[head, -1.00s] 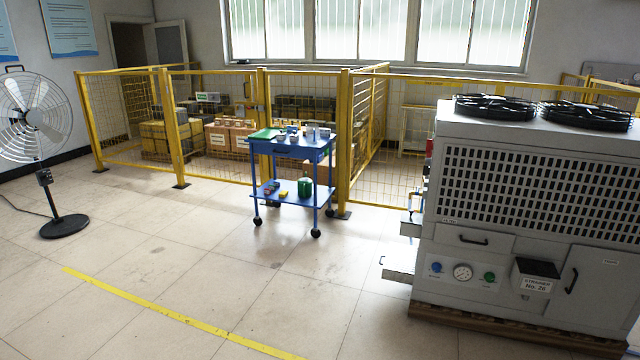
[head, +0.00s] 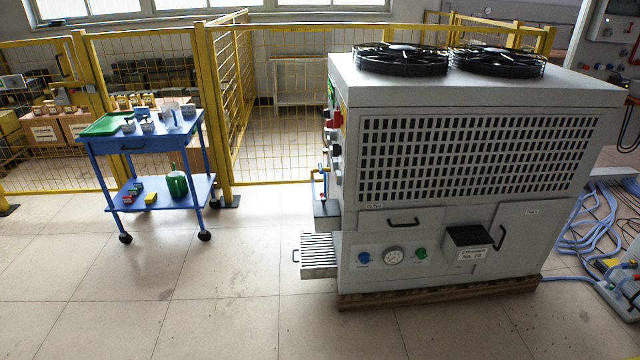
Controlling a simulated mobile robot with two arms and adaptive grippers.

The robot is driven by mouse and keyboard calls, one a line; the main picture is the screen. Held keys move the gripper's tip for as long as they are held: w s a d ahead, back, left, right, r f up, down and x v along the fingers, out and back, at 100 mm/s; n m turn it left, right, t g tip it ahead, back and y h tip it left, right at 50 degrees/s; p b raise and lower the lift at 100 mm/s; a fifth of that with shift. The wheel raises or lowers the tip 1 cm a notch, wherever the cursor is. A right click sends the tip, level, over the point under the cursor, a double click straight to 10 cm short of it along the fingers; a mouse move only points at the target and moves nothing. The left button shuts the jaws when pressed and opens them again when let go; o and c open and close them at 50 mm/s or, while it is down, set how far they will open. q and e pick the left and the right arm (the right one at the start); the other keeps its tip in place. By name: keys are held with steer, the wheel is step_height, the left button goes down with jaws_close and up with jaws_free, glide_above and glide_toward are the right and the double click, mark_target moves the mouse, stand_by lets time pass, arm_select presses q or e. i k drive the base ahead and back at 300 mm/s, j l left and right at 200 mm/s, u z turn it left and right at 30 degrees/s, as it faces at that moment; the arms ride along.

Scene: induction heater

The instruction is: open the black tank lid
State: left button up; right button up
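The black tank lid (head: 468,236) is the dark top of a small box on the lower front of the large grey machine (head: 430,190). A white label (head: 473,255) is on the box's front below it. The lid looks shut, though it is small in the view. Neither of my grippers shows in the head view.
The machine stands on a wooden pallet (head: 440,291). A ribbed drawer (head: 318,256) sticks out at its left. A blue cart (head: 145,141) stands farther left, before a yellow fence (head: 270,110). Blue hoses (head: 590,225) lie at the right. The floor in front is clear.

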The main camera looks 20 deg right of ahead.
mark_target(324, 207)
steer(key=i+j+z, duration=0.1)
steer(key=i+z, duration=0.3)
steer(key=i+j+z, duration=0.15)
steer(key=z, duration=0.3)
steer(key=i+j+z, duration=0.55)
steer(key=z, duration=0.25)
steer(key=j, duration=0.1)
